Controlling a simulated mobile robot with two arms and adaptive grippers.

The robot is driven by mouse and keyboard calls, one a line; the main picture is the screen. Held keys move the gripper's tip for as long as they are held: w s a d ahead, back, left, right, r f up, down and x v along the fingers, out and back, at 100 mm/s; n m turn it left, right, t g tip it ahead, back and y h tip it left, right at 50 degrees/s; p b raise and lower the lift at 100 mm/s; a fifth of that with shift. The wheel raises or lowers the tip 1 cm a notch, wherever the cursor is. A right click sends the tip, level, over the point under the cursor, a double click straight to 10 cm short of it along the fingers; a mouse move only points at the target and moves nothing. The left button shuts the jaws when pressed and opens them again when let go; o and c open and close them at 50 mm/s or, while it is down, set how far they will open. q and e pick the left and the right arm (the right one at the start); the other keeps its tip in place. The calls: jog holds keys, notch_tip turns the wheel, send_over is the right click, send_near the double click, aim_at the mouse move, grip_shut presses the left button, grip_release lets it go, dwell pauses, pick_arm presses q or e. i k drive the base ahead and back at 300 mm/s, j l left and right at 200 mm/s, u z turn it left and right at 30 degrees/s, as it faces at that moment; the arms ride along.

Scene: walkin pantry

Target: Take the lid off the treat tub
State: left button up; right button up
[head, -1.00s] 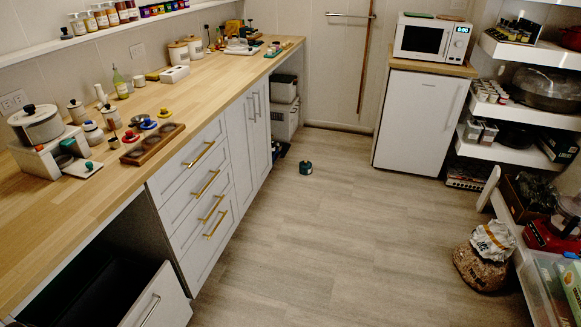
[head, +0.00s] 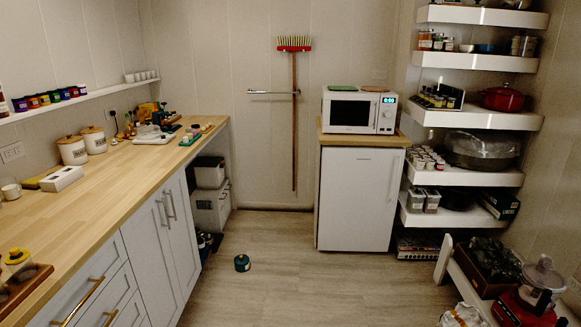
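No container in the head view can be read clearly as the treat tub. A small dark teal tub (head: 242,263) with a knob or cap on top stands on the floor in front of the base cabinets. Two white canisters with wooden lids stand on the left counter: a left canister (head: 73,151) and a right canister (head: 95,140), both with their lids on. The dark lettering on them is too small to read. Neither of my grippers is in view.
A long wooden counter (head: 110,185) runs along the left wall. A white fridge (head: 356,198) with a microwave (head: 358,110) above stands at the back. Shelves, a food processor (head: 541,285) and a crate (head: 485,272) line the right. The middle floor (head: 330,290) is clear.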

aim_at(241, 259)
jog(key=i+l, duration=0.1)
jog(key=i, duration=2.05)
jog(key=j+u, duration=0.05)
jog(key=j, duration=0.05)
